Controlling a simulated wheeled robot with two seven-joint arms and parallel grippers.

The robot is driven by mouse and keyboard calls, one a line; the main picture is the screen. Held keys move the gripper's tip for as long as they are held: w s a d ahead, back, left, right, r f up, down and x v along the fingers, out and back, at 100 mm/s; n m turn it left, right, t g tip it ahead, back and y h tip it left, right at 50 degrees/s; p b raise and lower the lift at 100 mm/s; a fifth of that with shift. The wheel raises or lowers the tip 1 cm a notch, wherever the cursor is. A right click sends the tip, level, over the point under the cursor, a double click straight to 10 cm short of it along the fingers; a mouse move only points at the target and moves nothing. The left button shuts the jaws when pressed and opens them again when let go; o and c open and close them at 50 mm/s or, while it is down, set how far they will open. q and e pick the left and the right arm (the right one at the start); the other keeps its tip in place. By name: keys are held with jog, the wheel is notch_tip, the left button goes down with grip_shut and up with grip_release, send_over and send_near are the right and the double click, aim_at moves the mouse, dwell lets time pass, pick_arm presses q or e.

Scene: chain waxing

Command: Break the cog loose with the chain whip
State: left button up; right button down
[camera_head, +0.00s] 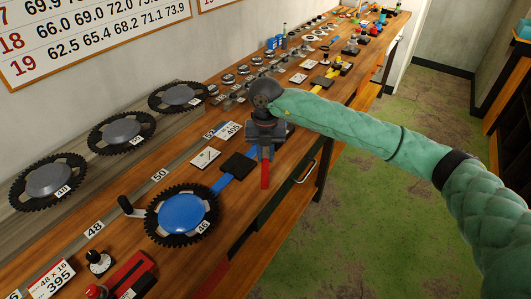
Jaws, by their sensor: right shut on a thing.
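A black toothed cog (154,226) marked 46 surrounds a blue disc (183,213) on the front of the wooden bench. My right gripper (266,146) points down over the bench, right of that pad, and is shut. A red-handled tool (265,175) sticks out below its fingers. The fingers hide its upper part, and I cannot tell for sure whether it is the chain whip. My left gripper is not in view.
A black-handled crank (131,207) stands left of the blue disc. Small parts and cards crowd the bench's far end. Green floor (340,235) lies open to the right.

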jog(key=shift+d+f+n+b, duration=0.1)
jog(key=shift+d+n+b, duration=0.5)
jog(key=shift+d+b, duration=0.35)
jog(key=shift+d+n, duration=0.15)
jog(key=shift+n, duration=0.15)
jog(key=shift+b, duration=0.35)
jog(key=shift+w+d+n+b, duration=0.15)
jog(key=shift+d+n+b, duration=0.35)
jog(key=shift+d+b, duration=0.3)
jog(key=shift+d+n+b, duration=0.3)
jog(key=shift+b, duration=0.05)
